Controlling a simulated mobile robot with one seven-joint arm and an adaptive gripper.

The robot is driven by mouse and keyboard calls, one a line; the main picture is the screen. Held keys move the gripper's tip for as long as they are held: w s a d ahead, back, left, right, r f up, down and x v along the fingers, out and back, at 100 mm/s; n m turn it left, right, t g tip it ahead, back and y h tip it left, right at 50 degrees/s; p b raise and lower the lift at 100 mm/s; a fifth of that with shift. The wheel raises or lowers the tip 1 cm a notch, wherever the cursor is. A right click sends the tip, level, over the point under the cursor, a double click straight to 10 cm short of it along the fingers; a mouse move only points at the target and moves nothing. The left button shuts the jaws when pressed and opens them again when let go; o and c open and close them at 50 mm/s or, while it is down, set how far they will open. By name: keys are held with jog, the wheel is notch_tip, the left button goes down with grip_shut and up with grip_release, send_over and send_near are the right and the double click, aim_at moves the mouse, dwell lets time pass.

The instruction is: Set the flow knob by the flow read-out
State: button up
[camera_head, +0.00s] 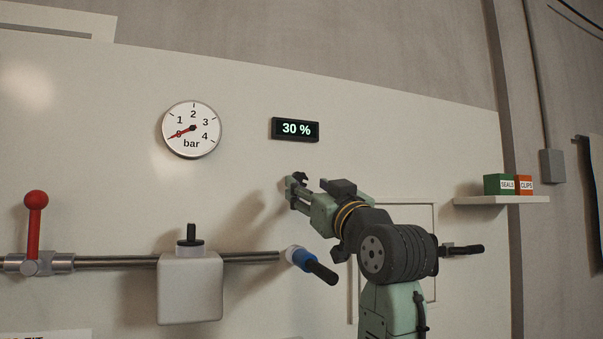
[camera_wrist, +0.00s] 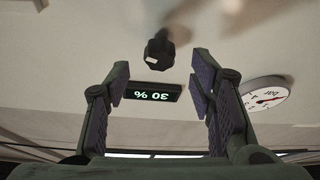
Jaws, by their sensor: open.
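The flow read-out (camera_head: 295,129) is a black box on the pale panel that shows 30 %. It also appears upside down in the wrist view (camera_wrist: 151,93). A dark, ridged flow knob (camera_wrist: 160,52) shows beyond my fingertips in the wrist view, roughly centred between them. My gripper (camera_wrist: 159,78) is open, with its two fingers apart and nothing between the pads. In the head view my gripper (camera_head: 293,192) is close to the panel, below the read-out. There the knob is hard to separate from my fingers, and I cannot tell any contact.
A round bar gauge (camera_head: 191,130) is left of the read-out, its red needle near 0. Lower left are a red lever (camera_head: 36,225), a pipe with a grey box (camera_head: 190,288), and a blue-black handle (camera_head: 310,265). A shelf (camera_head: 500,200) with small boxes is at right.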

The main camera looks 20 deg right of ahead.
aim_at(301, 181)
jog(key=shift+p+x, duration=0.65)
jog(key=shift+x, duration=1.45)
jog(key=shift+c, duration=0.2)
jog(key=c, duration=1.1)
